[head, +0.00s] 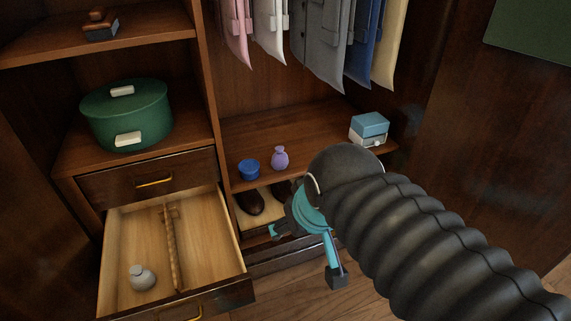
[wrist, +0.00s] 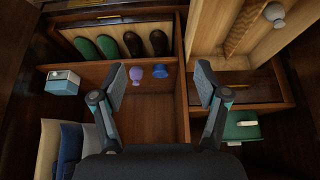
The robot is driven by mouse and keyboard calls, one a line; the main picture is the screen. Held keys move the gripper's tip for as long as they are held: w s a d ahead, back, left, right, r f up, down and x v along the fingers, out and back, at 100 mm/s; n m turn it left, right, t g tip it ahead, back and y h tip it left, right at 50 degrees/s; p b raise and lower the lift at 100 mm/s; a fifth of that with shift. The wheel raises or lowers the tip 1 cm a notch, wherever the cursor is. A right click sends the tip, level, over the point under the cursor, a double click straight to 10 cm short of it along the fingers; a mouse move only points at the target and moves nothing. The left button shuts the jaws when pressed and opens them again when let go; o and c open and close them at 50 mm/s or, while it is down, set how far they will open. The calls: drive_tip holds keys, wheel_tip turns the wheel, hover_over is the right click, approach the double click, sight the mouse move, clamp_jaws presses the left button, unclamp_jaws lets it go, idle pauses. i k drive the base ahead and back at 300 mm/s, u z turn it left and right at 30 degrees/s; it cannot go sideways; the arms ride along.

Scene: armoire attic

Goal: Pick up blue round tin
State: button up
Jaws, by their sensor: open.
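The blue round tin (head: 249,169) stands upright on the wardrobe's middle shelf, near its left front, just left of a purple bottle (head: 280,158). In the wrist view, which looks upside down, the blue tin (wrist: 159,71) lies between my fingertips in the picture, beyond them, with the purple bottle (wrist: 136,74) to its left. My gripper (head: 304,254) is open and empty, in front of the shelf and to the lower right of the tin in the head view. Both fingers of my gripper (wrist: 161,82) show spread apart in the wrist view.
A blue and white box (head: 369,129) stands at the shelf's right end. Clothes (head: 320,45) hang above. Shoes (head: 250,202) sit below the shelf. An open drawer (head: 135,230) at left holds a grey-white bottle (head: 142,277). A green round box (head: 127,115) sits above it.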

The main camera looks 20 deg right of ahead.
sight(255, 176)
drive_tip(key=k, duration=0.5)
drive_tip(key=u, duration=1.4)
drive_tip(key=i, duration=1)
drive_tip(key=z, duration=1.95)
